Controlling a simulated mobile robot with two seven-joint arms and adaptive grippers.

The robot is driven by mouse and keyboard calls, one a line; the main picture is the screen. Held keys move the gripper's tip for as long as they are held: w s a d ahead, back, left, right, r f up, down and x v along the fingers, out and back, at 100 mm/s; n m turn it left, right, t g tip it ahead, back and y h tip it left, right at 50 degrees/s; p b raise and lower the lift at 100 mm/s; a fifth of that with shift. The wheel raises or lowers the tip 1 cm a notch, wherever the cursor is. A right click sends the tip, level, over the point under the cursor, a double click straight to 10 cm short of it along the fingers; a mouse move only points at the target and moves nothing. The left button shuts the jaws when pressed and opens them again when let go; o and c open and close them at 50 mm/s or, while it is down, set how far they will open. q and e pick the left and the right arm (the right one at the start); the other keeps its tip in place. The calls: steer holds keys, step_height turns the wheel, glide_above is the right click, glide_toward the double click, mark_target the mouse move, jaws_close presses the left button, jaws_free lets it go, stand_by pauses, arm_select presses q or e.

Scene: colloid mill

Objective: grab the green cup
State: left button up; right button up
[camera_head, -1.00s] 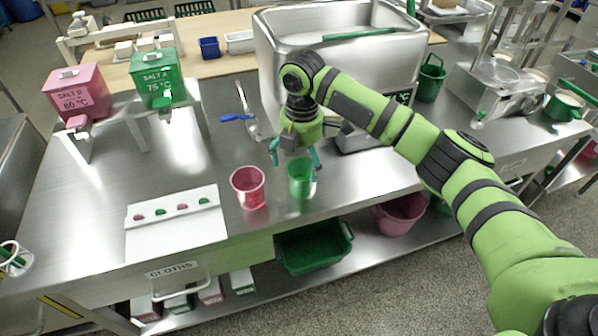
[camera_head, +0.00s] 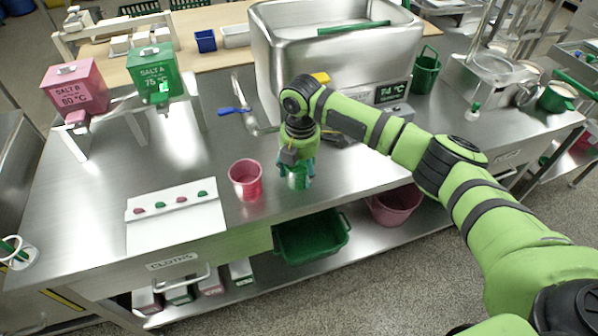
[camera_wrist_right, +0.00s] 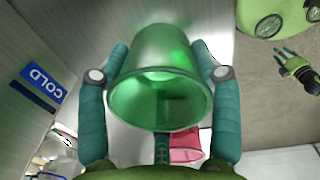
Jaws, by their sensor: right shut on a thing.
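The green cup (camera_head: 298,181) stands on the steel table near its front edge, partly hidden by my right gripper (camera_head: 300,166). My right gripper is above and around the cup, its fingers shut on the cup's sides. In the right wrist view, the translucent green cup (camera_wrist_right: 160,80) sits between the teal fingers of my right gripper (camera_wrist_right: 160,70), one on each side. I cannot tell whether the cup touches the table. My left gripper is not in the head view; a small gripper at the right wrist view's right edge (camera_wrist_right: 297,68) is probably it.
A pink cup (camera_head: 245,181) stands close to the left of the green cup. A white board (camera_head: 175,222) with small pink and green pieces lies further left. A large steel basin (camera_head: 330,60) stands behind. Salt dispensers (camera_head: 77,90) stand at the back left.

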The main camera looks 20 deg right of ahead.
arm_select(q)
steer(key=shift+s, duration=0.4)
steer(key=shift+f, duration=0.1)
arm_select(e)
steer(key=shift+r, duration=0.1)
steer(key=shift+r, duration=0.7)
step_height(320, 180, up, 3)
steer(key=shift+w+a+f+b, duration=0.1)
steer(key=shift+a+f+b, duration=0.1)
steer(key=shift+b, duration=0.2)
arm_select(q)
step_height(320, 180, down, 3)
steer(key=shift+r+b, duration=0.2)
steer(key=shift+b, duration=0.75)
arm_select(e)
steer(key=w+a+r, duration=0.1)
steer(key=a+r, duration=0.1)
steer(key=a, duration=0.1)
steer(key=w+a+r, duration=0.2)
steer(key=a, duration=0.1)
steer(key=w+a+r, duration=0.1)
steer(key=a+r, duration=0.1)
steer(key=a, duration=0.2)
steer(key=shift+w+a+r, duration=0.1)
steer(key=shift+w+r, duration=0.15)
steer(key=shift+r, duration=0.1)
